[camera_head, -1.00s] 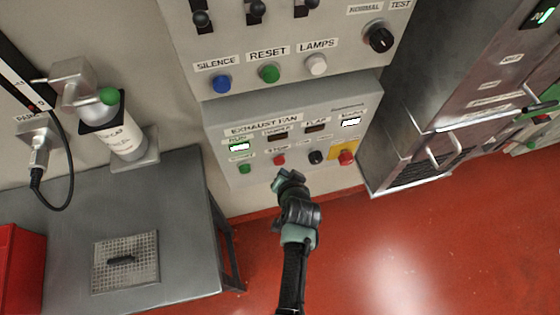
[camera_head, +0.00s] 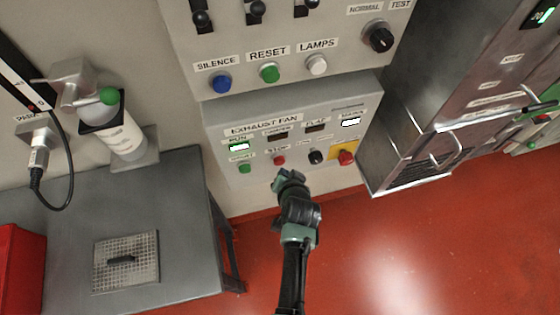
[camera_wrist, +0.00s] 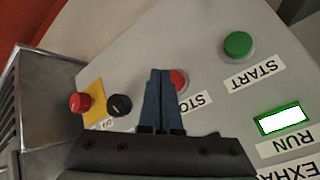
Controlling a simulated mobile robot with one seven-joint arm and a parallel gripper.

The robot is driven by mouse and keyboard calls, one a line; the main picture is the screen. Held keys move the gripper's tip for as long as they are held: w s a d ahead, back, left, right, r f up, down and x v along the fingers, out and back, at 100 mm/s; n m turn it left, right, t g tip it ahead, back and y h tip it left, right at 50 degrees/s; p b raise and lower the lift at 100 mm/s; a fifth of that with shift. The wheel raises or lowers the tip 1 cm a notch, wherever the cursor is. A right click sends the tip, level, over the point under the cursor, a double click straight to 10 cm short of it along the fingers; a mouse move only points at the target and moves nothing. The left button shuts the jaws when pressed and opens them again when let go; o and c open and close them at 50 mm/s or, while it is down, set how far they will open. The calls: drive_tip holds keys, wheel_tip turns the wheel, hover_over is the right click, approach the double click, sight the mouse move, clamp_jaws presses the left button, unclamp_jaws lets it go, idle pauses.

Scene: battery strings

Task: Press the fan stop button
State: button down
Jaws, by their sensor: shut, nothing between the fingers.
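The exhaust fan panel (camera_head: 225,124) is on the wall in the head view. Its red stop button (camera_head: 279,160) sits in the lower row, between the green start button (camera_head: 244,168) and a black knob (camera_head: 316,157). My gripper (camera_head: 281,176) is just below the stop button in the head view. In the wrist view the shut fingertips (camera_wrist: 160,74) partly cover the red stop button (camera_wrist: 180,80) and its STOP label. The green start button (camera_wrist: 238,45) is clear to the right. I cannot tell whether the fingertips touch the stop button.
A red button on a yellow plate (camera_head: 346,157) is right of the black knob. The RUN lamp (camera_head: 239,147) is lit green-white. Silence, reset and lamps buttons are above. A grey table (camera_head: 185,240) stands left, a metal cabinet (camera_head: 410,150) right.

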drive_tip(key=shift+w+a, duration=0.15)
drive_tip(key=shift+w, duration=0.25)
drive_tip(key=shift+w+a+b, duration=0.25)
drive_tip(key=shift+w+b, duration=0.2)
drive_tip(key=shift+w, duration=0.2)
idle(0.8)
drive_tip(key=shift+r, duration=0.1)
drive_tip(key=shift+s+d+p, duration=0.2)
drive_tip(key=shift+s+p, duration=0.1)
drive_tip(key=shift+s, duration=0.25)
drive_tip(key=shift+s+d+p, duration=0.2)
drive_tip(key=shift+s+p, duration=0.05)
drive_tip(key=shift+s, duration=0.25)
drive_tip(key=s, duration=0.1)
drive_tip(key=s+d+p, duration=0.1)
drive_tip(key=s, duration=0.2)
drive_tip(key=shift+s+d+p, duration=0.25)
drive_tip(key=shift+s+p, duration=0.15)
idle(0.6)
